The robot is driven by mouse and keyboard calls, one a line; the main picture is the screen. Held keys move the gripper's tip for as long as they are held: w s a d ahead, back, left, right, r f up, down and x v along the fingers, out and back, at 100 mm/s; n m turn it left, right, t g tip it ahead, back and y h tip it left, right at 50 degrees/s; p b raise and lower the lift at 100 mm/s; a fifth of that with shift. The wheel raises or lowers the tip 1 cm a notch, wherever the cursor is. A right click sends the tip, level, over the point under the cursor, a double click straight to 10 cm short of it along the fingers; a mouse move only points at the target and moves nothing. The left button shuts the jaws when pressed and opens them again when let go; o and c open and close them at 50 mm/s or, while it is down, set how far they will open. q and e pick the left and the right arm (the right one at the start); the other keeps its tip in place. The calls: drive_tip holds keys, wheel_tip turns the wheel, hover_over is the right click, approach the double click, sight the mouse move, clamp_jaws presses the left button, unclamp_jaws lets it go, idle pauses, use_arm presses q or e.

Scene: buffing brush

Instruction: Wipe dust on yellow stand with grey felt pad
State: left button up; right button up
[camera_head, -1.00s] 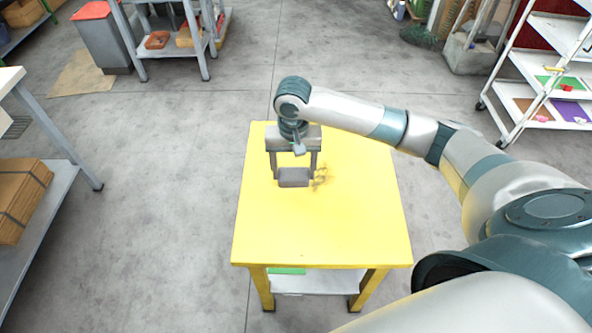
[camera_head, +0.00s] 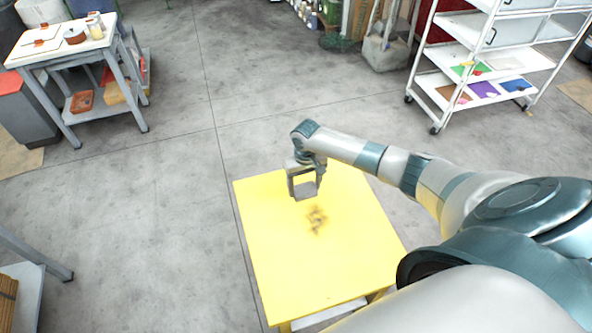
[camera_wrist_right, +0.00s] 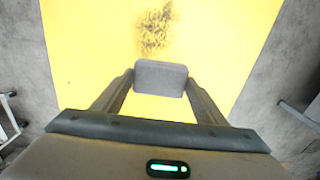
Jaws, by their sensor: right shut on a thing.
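The yellow stand (camera_head: 351,261) has a flat top with a dark dust patch (camera_head: 317,219) near its middle. The patch also shows in the right wrist view (camera_wrist_right: 155,30), beyond the pad. My right gripper (camera_head: 304,191) is shut on the grey felt pad (camera_wrist_right: 161,77), which sits between its two fingertips. In the head view, the gripper and pad are over the back part of the top, behind the dust and apart from it. I cannot tell whether the pad touches the top. My left gripper is not in view.
A white shelf cart (camera_head: 458,60) stands at the back right. A grey workbench (camera_head: 62,44) with items on it is at the back left. Part of another grey table (camera_head: 35,265) shows at lower left. The floor around the stand is clear.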

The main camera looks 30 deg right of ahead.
drive_tip(key=shift+s+d, duration=0.15)
drive_tip(key=shift+d, duration=0.1)
